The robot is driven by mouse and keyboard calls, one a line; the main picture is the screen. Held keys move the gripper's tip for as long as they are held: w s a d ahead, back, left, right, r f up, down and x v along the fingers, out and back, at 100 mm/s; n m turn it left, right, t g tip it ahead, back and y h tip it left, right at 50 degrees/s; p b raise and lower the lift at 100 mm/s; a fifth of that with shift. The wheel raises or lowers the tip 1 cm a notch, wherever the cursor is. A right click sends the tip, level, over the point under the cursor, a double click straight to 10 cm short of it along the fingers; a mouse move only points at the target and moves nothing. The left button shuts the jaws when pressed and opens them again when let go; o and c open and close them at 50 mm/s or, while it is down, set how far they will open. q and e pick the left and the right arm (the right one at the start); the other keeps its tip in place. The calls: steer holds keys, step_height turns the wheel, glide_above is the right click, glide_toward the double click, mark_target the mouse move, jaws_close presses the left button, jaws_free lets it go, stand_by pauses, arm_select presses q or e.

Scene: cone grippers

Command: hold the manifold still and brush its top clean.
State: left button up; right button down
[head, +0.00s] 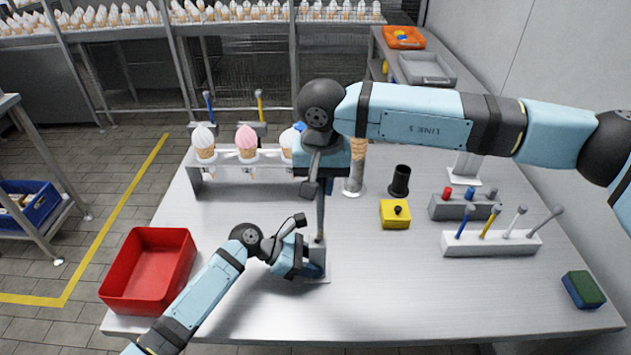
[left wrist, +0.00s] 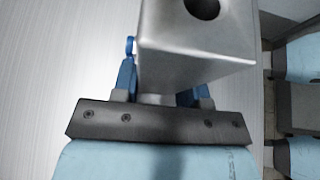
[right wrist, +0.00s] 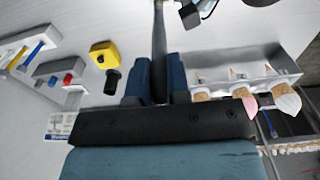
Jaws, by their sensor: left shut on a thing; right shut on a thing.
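The manifold (head: 317,252) is a grey metal block standing on the table near its front middle. In the left wrist view it is a block (left wrist: 190,50) with a round dark hole in one face. My left gripper (head: 308,262) is shut on it, with blue fingers on both sides in the left wrist view (left wrist: 160,90). My right gripper (head: 321,182) is above it, shut on a slim grey brush (head: 321,215). The brush handle (right wrist: 159,35) shows between the fingers in the right wrist view. The brush points down at the manifold's top; I cannot tell whether they touch.
A red bin (head: 150,268) stands front left. A cone rack (head: 225,178) is behind. A yellow block (head: 395,215), black cylinder (head: 399,180), grey block with coloured knobs (head: 450,210), tool rack (head: 490,245) and green-blue sponge (head: 583,290) are right.

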steer(key=shift+d, duration=0.3)
steer(key=shift+r, duration=3)
arm_select(q)
steer(key=o, duration=1.3)
steer(key=shift+o, duration=0.2)
